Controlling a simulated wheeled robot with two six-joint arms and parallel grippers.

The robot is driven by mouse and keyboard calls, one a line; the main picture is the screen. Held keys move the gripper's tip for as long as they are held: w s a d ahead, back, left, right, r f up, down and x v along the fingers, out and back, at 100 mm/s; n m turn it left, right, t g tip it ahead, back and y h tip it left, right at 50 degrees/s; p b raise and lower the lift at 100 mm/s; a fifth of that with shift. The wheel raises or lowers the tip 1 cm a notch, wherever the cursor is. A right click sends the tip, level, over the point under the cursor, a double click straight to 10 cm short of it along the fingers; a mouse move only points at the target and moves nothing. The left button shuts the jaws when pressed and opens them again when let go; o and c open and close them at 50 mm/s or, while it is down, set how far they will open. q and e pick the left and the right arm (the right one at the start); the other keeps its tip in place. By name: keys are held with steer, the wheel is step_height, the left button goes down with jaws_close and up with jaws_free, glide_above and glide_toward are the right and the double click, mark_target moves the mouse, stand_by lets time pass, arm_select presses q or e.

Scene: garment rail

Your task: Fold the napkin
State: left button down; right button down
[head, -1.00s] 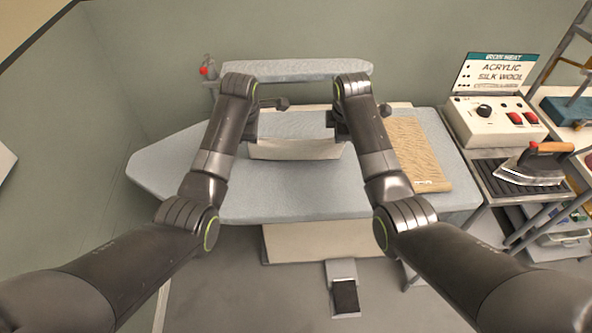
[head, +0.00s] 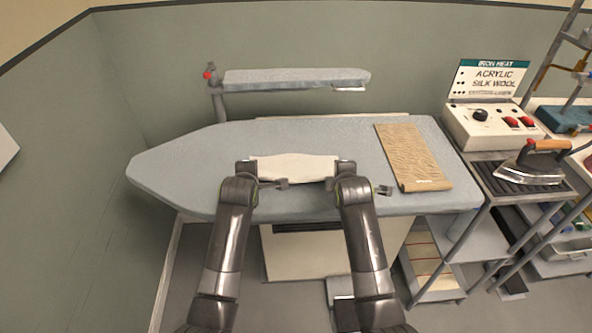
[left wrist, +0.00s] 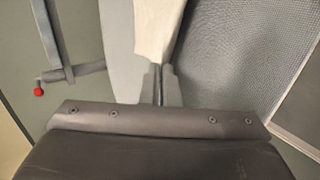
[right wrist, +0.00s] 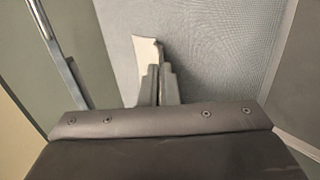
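The napkin (head: 293,168) is a cream cloth stretched between my two grippers over the near part of the pale blue ironing board (head: 200,160). My left gripper (head: 249,170) is shut on its left end; the left wrist view shows the cloth (left wrist: 155,35) running out from the closed fingers (left wrist: 160,85). My right gripper (head: 343,170) is shut on its right end; a small part of the cloth (right wrist: 147,52) shows beyond the fingers (right wrist: 158,85) in the right wrist view. I cannot tell whether the napkin's lower edge touches the board.
A tan ribbed cloth (head: 413,157) lies on the board to the right. A narrow sleeve board (head: 295,78) stands behind. An iron (head: 535,165) and a control box (head: 492,122) are on the right-hand stand. The board's left part is clear.

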arm_select(q)
steer(key=shift+s+f, duration=0.1)
steer(key=shift+s, duration=0.05)
arm_select(e)
steer(key=shift+s+f, duration=0.1)
steer(key=shift+s, duration=0.05)
arm_select(q)
steer(key=c, duration=2)
jaws_free()
steer(key=shift+f, duration=0.1)
steer(key=shift+c, duration=0.2)
arm_select(e)
steer(key=c, duration=2)
jaws_free()
steer(key=shift+f, duration=0.1)
steer(key=shift+c, duration=0.2)
arm_select(q)
steer(key=o, duration=0.7)
arm_select(e)
steer(key=o, duration=0.7)
